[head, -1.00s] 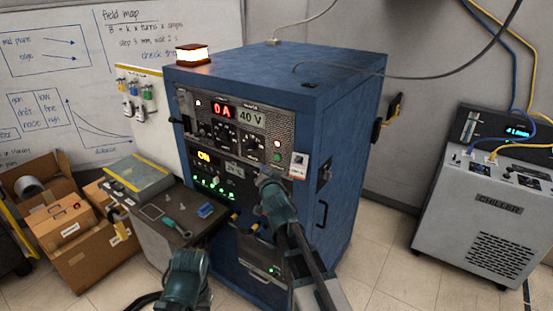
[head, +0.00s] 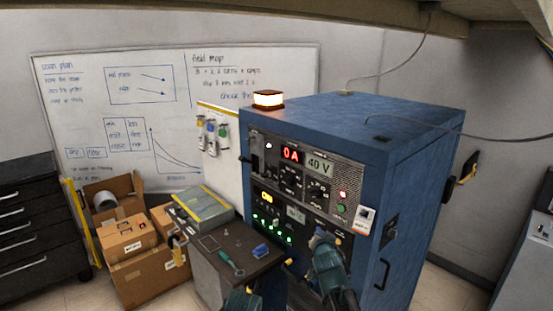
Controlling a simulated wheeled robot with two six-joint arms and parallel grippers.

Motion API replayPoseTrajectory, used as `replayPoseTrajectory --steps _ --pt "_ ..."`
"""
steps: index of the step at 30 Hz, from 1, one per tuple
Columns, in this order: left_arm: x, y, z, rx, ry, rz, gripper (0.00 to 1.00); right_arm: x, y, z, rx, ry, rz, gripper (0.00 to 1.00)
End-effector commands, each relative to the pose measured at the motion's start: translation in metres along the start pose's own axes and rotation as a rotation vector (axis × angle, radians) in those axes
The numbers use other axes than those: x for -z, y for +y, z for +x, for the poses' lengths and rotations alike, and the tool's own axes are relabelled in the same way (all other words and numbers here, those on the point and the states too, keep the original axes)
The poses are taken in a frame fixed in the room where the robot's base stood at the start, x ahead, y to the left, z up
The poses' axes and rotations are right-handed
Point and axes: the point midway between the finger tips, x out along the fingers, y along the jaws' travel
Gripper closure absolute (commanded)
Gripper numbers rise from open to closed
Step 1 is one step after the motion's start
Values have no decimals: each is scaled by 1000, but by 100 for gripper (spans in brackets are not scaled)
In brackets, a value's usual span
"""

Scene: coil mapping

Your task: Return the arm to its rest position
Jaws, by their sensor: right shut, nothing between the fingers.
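My right gripper (head: 318,238) is raised in front of the lower front of the blue power cabinet (head: 400,140). It is small and partly merged with the dark panel behind it; it is shut and holds nothing. My right arm comes up from the bottom edge. A teal link of my left arm shows at the bottom edge, left of the right arm; its gripper is out of view. The cabinet's red display (head: 291,154) reads 0 A and the display beside it (head: 319,164) reads 40 V. The beacon lamp (head: 268,99) on top is lit.
A small dark bench (head: 215,262) with a screwdriver (head: 231,263) and a blue item (head: 260,251) stands left of the cabinet. Cardboard boxes (head: 150,275) and a black drawer unit (head: 38,230) stand further left. The chiller (head: 525,265) is at the right edge.

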Motion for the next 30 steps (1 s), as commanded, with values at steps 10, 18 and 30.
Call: replayPoseTrajectory --steps 10,18,30 --pt "1 1 11 0 0 0 54 -199 32 -133 -216 -743 -553 100" --pt "1 1 14 0 0 -1 54 -263 50 -240 -158 -1193 -863 100" --pt "1 1 15 0 0 -1 54 -272 53 -265 -129 -1303 -932 100"
